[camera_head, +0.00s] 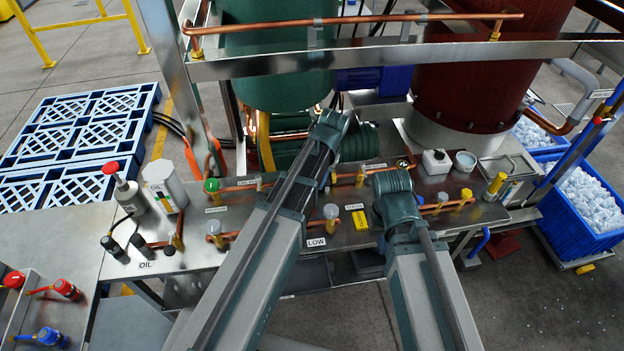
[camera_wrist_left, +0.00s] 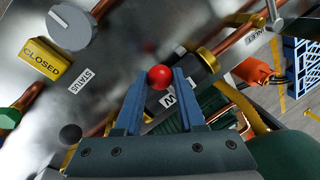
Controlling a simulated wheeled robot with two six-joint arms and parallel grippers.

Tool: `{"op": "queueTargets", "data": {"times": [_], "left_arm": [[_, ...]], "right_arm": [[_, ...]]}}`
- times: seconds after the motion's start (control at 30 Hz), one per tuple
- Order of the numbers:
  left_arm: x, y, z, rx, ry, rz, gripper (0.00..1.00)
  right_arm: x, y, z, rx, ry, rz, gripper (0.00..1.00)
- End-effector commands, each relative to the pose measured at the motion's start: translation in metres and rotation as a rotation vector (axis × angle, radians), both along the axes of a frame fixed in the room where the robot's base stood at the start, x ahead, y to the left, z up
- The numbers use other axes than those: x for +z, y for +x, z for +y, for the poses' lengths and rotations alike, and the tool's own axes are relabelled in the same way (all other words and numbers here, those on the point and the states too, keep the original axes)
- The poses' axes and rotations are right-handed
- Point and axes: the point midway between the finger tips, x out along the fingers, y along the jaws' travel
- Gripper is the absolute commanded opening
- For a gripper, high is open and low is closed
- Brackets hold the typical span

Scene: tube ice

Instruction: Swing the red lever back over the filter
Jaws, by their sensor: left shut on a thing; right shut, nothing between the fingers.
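The red lever's round knob (camera_wrist_left: 159,77) shows in the left wrist view between the two blue-grey fingers of my left gripper (camera_wrist_left: 160,88), which is shut on it. The lever's arm is hidden. A black cylinder with a brass collar (camera_wrist_left: 196,66), perhaps the filter, lies just beyond the knob on a copper pipe. In the head view my left arm reaches to the back of the bench and its fingers cannot be made out. My right gripper (camera_head: 392,184) is shut and empty over the bench's right half; its fingertips are mostly hidden.
A steel bench (camera_head: 205,260) carries copper pipes and valves. A green tank (camera_head: 265,60) and a dark red tank (camera_head: 465,80) stand behind. A yellow CLOSED plate (camera_wrist_left: 40,60) and a grey knob (camera_wrist_left: 72,25) are left of my left fingers. A steel rail (camera_head: 370,58) crosses the back.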

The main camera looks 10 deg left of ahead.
Motion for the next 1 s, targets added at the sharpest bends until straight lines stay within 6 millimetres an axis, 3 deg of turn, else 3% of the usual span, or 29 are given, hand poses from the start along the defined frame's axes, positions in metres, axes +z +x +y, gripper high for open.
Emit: {"op": "queueTargets", "data": {"times": [0.47, 0.5, 0.63, 1.0], "left_arm": [[-0.0001, 0.001, -0.0021, 0.011, -0.003, -0.001, 0.0], [-0.0001, 0.0011, -0.0021, 0.011, -0.002, -0.001, 0.46], [-0.0001, 0.001, -0.0018, 0.011, -0.002, -0.001, 0.69], [0.0018, 0.0008, -0.0015, 0.011, -0.001, 0.0, 0.69]], "right_arm": [[0.0, 0.0, 0.0, 0.0, 0.0, 0.0, 0.0], [0.0, 0.0, 0.0, 0.0, 0.0, 0.0, 0.0], [0.0, 0.0, 0.0, 0.0, 0.0, 0.0, 0.0], [0.0018, 0.0, 0.0, 0.0, 0.0, 0.0, 0.0]]}}
